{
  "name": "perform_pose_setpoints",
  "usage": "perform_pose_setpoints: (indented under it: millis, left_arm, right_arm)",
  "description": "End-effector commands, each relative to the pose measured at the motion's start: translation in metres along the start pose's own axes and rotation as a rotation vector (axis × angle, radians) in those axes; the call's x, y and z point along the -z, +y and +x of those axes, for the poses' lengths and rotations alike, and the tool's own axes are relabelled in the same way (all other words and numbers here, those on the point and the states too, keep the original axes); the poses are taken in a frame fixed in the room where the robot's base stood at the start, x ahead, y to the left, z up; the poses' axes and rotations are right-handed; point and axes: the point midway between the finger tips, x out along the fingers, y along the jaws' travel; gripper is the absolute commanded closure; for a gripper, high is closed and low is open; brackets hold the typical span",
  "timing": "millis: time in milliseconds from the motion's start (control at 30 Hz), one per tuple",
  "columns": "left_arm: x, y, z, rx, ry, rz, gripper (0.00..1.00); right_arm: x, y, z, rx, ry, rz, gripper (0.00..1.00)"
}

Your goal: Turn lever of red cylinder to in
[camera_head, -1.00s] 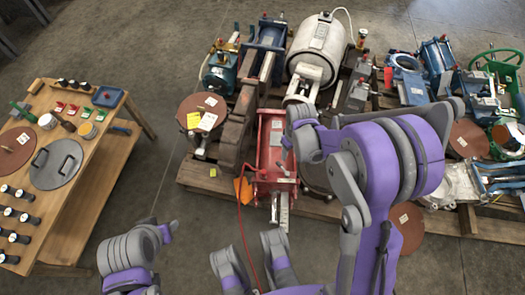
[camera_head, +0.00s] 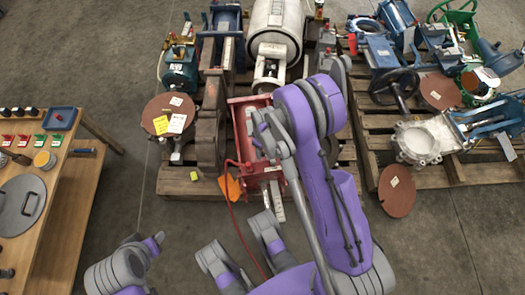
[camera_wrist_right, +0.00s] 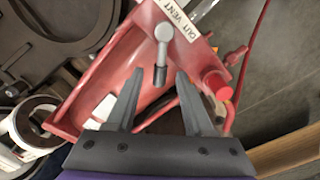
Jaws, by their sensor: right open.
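The red cylinder (camera_head: 239,112) lies on the pallet at the middle of the head view, partly covered by my right arm. In the right wrist view its red body (camera_wrist_right: 88,98) fills the left and middle. Its grey lever (camera_wrist_right: 163,35) has a round pivot and a dark tip pointing down the picture, towards my gripper. A white label (camera_wrist_right: 180,14) by the pivot seems to read "OUT VENT". My right gripper (camera_wrist_right: 157,92) is open, with the lever's tip at the gap between its fingertips; contact cannot be told.
A red round knob (camera_wrist_right: 216,83) sits right of my right fingers. A red hose (camera_head: 235,222) runs from the cylinder across the floor. A white tank (camera_head: 275,35) and a brown press frame (camera_head: 213,125) stand close by. A wooden table (camera_head: 70,190) is at the left.

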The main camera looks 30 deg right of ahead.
Motion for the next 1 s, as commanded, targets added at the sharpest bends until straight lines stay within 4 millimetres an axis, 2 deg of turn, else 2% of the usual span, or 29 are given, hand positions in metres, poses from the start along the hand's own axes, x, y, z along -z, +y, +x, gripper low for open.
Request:
perform_pose_setpoints:
  millis: [100,367,600,667,1000]
  left_arm:
    - [-0.0003,0.0000,0.0017,0.000,0.000,0.000,0.49]
    - [-0.0003,0.0000,0.0015,0.000,0.000,0.000,0.49]
    - [-0.0003,0.0000,0.0015,0.000,0.000,0.000,0.49]
    - [-0.0003,0.0000,0.0015,0.000,0.000,0.000,0.49]
    - [-0.0003,0.0000,0.0015,0.000,0.000,0.000,0.49]
  right_arm:
    - [0.0000,-0.0001,0.0058,0.000,0.000,0.000,0.48]
    - [-0.0001,-0.0001,0.0060,0.000,0.000,0.000,0.48]
    - [-0.0001,-0.0001,0.0059,0.000,0.000,0.000,0.91]
    - [-0.0001,-0.0001,0.0059,0.000,0.000,0.000,1.00]
    - [-0.0001,0.0000,0.0058,0.000,0.000,0.000,1.00]
